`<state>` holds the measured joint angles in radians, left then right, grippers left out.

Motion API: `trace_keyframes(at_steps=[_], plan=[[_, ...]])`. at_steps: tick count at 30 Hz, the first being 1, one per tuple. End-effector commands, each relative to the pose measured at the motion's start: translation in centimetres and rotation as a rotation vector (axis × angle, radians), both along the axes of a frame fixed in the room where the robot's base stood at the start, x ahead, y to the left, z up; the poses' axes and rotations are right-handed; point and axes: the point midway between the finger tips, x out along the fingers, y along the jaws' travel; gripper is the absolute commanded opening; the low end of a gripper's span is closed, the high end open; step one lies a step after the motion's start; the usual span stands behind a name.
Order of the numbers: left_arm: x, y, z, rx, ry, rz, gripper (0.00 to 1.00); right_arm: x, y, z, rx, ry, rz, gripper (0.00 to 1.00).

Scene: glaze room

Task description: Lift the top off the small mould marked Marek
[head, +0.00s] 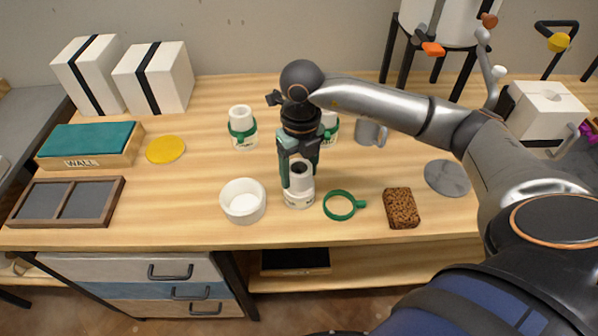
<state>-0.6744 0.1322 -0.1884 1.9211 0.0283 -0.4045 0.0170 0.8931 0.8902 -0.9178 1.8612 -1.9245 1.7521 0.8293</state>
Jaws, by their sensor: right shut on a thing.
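A small white mould (299,199) stands upright near the front middle of the table, with lettering on its lower front too small to read. My right gripper (300,176) points down over it and is shut on its white upper part, which has a dark hole on top. I cannot tell whether there is a gap between the top and the lower part. A green ring band (342,206) lies loose to its right. Another small white mould (242,128) with a green band stands behind to the left. A third, green-banded mould (329,121) is partly hidden behind my gripper. My left gripper is not in view.
A white bowl (243,213) stands close left of the held mould. A brown sponge block (401,208), a grey disc (447,178) and a grey mug (370,133) are to the right. A yellow disc (165,149) and a WALL box (92,160) are at left.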

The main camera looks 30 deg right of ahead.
Motion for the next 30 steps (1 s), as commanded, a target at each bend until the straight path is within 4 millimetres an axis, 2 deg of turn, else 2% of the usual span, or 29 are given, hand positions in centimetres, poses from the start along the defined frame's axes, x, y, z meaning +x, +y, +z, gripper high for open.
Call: trace_keyframes(at_steps=[2,12,23,26,30], plan=[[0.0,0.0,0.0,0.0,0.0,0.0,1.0,0.0,0.0,0.0,0.0,0.0,0.0,0.49],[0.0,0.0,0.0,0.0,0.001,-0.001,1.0,0.0,0.0,0.0,0.0,-0.001,0.0,0.11],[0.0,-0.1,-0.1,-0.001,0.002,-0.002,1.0,0.1,0.0,0.5,0.0,-0.002,0.0,0.1],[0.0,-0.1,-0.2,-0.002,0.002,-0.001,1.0,0.1,0.0,1.3,0.001,-0.004,0.001,0.1],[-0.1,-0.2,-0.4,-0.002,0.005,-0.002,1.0,0.2,0.0,3.3,0.002,-0.006,0.001,0.1]])
